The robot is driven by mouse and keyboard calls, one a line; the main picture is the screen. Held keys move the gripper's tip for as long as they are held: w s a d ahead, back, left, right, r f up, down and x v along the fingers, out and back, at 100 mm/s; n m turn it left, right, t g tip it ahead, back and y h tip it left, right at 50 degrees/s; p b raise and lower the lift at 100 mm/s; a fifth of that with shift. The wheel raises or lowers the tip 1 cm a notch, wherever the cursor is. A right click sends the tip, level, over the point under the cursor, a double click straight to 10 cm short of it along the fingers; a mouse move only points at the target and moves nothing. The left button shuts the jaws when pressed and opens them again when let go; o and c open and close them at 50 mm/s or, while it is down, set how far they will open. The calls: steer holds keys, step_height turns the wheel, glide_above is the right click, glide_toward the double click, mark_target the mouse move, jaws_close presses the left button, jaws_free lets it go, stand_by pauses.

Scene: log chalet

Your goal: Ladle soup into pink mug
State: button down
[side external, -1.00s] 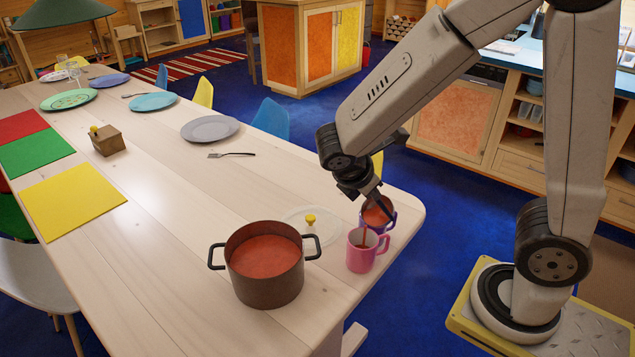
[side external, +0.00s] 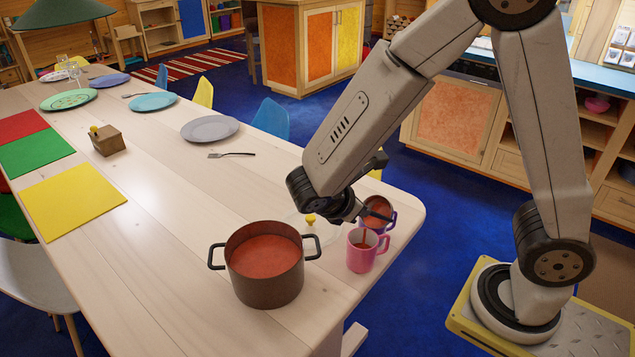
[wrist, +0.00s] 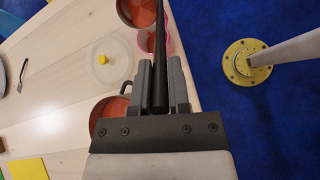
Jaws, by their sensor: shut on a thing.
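The brown pot (side external: 267,277) of red soup stands on the table; its soup also shows in the wrist view (wrist: 108,115). The pink mug (side external: 361,259) stands upright to its right, with reddish brown inside.
A clear lid with a yellow knob (side external: 310,219) lies between pot and mugs.

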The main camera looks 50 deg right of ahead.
steer(key=a+f+h, duration=0.1)
steer(key=a+f, duration=0.1)
steer(key=a+f+h, duration=0.1)
steer(key=f+h, duration=0.1)
steer(key=shift+w+a+f, duration=0.2)
steer(key=shift+a+f, duration=0.1)
steer(key=shift+a, duration=0.1)
stand_by(0.8)
steer(key=shift+r, duration=0.1)
steer(key=shift+r+y, duration=1.7)
steer(key=shift+r, duration=0.2)
